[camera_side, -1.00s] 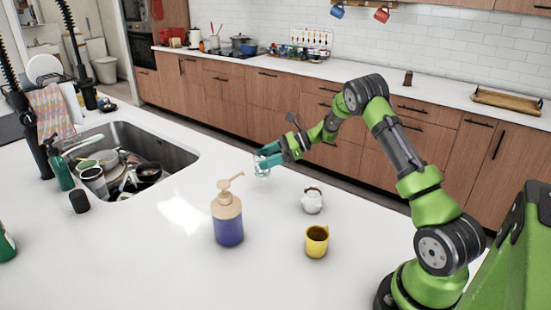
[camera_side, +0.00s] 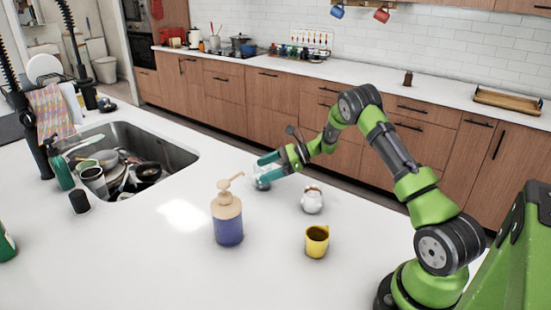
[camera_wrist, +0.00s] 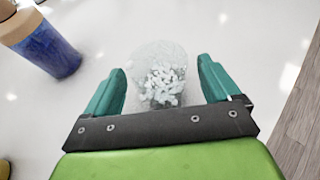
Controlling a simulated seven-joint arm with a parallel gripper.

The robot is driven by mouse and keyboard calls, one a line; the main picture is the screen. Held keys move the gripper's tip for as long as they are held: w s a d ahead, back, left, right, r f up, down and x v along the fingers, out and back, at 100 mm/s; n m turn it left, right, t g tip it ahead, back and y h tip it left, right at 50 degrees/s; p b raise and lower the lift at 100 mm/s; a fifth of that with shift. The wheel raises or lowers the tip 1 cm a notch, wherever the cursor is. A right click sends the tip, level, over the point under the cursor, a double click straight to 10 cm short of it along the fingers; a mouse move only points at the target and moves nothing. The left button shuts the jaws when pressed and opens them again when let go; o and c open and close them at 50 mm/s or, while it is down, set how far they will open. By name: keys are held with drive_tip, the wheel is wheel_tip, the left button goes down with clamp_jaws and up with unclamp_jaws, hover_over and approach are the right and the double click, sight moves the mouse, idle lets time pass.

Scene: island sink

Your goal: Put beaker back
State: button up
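The beaker (camera_wrist: 150,52) is clear and holds small white pieces. In the side view the beaker (camera_side: 262,183) is on the white counter near its far edge, partly hidden by a finger. My gripper (camera_side: 265,168) is open at the beaker. In the wrist view, the two teal fingers of my gripper (camera_wrist: 162,72) stand on either side of the beaker, with a visible gap on each side. The beaker's lower part is hidden by the gripper's dark bar.
A soap dispenser (camera_side: 228,222) stands left of the gripper, nearer the camera. A small white jug (camera_side: 312,202) and a yellow mug (camera_side: 317,241) stand to the right. The sink (camera_side: 168,158) with dishes is at left. The counter's far edge is close behind the beaker.

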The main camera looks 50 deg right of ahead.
drive_tip(key=shift+r, duration=0.2)
drive_tip(key=v, duration=1.1)
drive_tip(key=s+a+r+n+g+h, duration=0.1)
drive_tip(key=s+a+r+n+g, duration=0.15)
drive_tip(key=a+r+n, duration=0.5)
drive_tip(key=s+a+r+n+g+h, duration=0.1)
drive_tip(key=s+a+r+n+g, duration=0.25)
drive_tip(key=a, duration=0.75)
drive_tip(key=s+a+r+n+t+h, duration=0.2)
drive_tip(key=s+a+n, duration=0.2)
drive_tip(key=s+n, duration=0.2)
drive_tip(key=s+a+r+n+t+h, duration=0.1)
drive_tip(key=s+a+r+n+h, duration=0.1)
drive_tip(key=s+a+n, duration=0.3)
drive_tip(key=s+n+h, duration=0.1)
drive_tip(key=s, duration=0.3)
drive_tip(key=shift+s+r+t, duration=0.3)
drive_tip(key=shift+s+t, duration=0.1)
